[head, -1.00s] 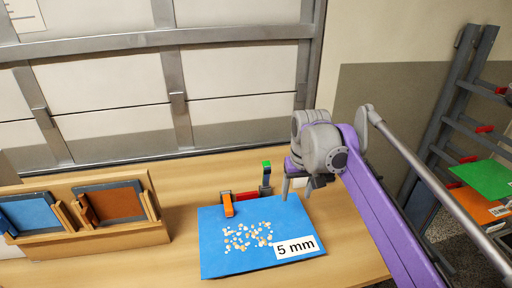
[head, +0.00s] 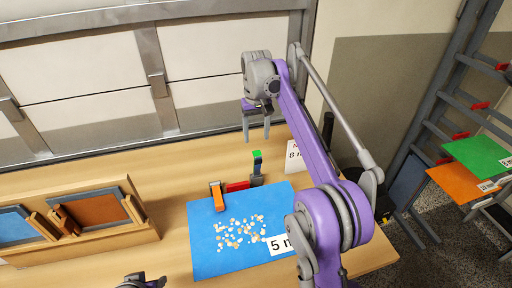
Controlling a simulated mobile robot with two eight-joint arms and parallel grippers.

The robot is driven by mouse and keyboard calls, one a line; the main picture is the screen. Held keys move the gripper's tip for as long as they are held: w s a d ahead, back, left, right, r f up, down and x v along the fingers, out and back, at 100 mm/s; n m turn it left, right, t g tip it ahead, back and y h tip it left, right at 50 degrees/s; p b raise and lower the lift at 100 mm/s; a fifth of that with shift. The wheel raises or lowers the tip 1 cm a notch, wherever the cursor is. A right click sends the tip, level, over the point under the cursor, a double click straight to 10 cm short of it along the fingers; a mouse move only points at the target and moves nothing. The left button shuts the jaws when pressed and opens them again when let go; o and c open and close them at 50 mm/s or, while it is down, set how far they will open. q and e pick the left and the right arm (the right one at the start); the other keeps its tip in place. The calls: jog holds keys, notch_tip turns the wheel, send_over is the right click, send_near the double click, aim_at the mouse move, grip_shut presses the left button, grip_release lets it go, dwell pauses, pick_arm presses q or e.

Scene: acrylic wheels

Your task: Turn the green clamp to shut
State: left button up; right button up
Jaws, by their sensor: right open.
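The green clamp (head: 257,168) stands upright at the back edge of the blue sheet, with a green top and a dark grey lever below it. A red part (head: 238,186) and an orange clamp (head: 217,196) sit to its left. The blue sheet (head: 210,258) lies flat on the table with several pale pellets on it. My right gripper (head: 256,138) is open and empty, pointing down above and behind the green clamp, apart from it. Part of my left gripper (head: 142,281) shows at the bottom edge; its jaws cannot be made out.
A wooden rack (head: 90,250) with blue and orange panels stands at the left. A white label card (head: 296,152) stands behind my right arm. A metal-framed wall (head: 160,85) closes off the back. A grey rack with green (head: 480,156) and orange sheets stands at the right.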

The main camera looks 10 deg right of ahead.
aim_at(257, 151)
jog(key=f, duration=0.5)
jog(key=shift+s+f+b, duration=0.1)
jog(key=shift+s+b, duration=0.1)
jog(key=shift+b, duration=0.1)
jog(key=shift+w+f, duration=0.2)
jog(key=shift+f, duration=0.05)
grip_shut()
dwell(0.9)
